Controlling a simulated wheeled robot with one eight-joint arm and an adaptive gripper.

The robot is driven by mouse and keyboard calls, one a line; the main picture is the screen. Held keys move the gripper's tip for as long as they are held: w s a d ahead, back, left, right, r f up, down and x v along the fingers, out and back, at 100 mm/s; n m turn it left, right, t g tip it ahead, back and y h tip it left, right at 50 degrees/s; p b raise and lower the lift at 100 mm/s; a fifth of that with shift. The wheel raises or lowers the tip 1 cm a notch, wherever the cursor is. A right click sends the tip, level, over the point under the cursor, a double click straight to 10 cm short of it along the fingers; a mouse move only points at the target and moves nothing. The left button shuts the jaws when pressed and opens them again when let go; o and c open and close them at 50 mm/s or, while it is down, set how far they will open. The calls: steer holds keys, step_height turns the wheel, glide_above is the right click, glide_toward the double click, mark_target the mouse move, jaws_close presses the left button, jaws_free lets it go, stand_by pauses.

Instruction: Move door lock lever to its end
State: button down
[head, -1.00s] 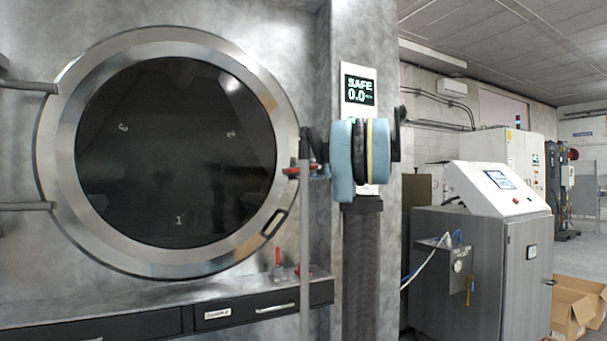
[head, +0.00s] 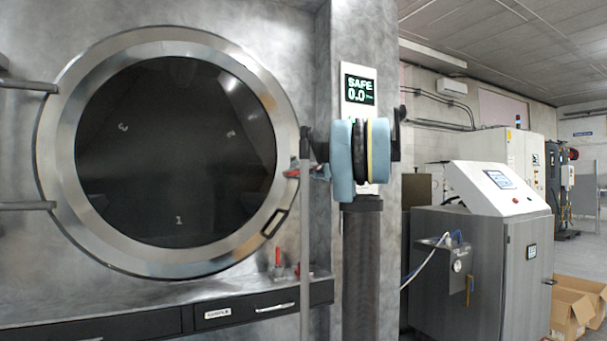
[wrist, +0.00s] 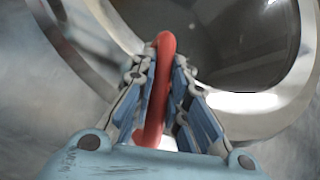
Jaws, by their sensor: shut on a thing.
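The door lock lever is a red rounded bar (wrist: 159,88); it stands between the fingers in the wrist view, running up and slightly tilted. In the head view a small red part of the lever (head: 291,173) shows at the right rim of the round door (head: 62,165). My gripper (wrist: 161,82), with blue and grey fingers, is shut on the lever from both sides. In the head view my gripper (head: 318,172) is small and partly hidden by my arm. The lever's mount is hidden behind the fingers and gripper body.
A ledge with black drawers (head: 215,316) runs below the door, with a small red-handled part (head: 278,257) above it. A display reading SAFE (head: 359,90) is on the wall behind my arm. A grey control cabinet (head: 470,260) and cardboard boxes (head: 573,305) stand at the right.

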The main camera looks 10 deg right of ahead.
steer(key=w+d+f+n+h, duration=0.2)
steer(key=d+f+n+h, duration=0.5)
steer(key=h, duration=0.4)
steer(key=shift+w+d+f+n, duration=0.15)
steer(key=shift+w+d+n, duration=0.3)
steer(key=shift+d, duration=0.4)
steer(key=shift+s, duration=0.1)
steer(key=c, duration=1.6)
jaws_free()
steer(key=shift+d, duration=0.1)
steer(key=shift+o, duration=0.2)
steer(key=v, duration=1.1)
steer(key=shift+s+r, duration=0.2)
steer(key=shift+r, duration=0.15)
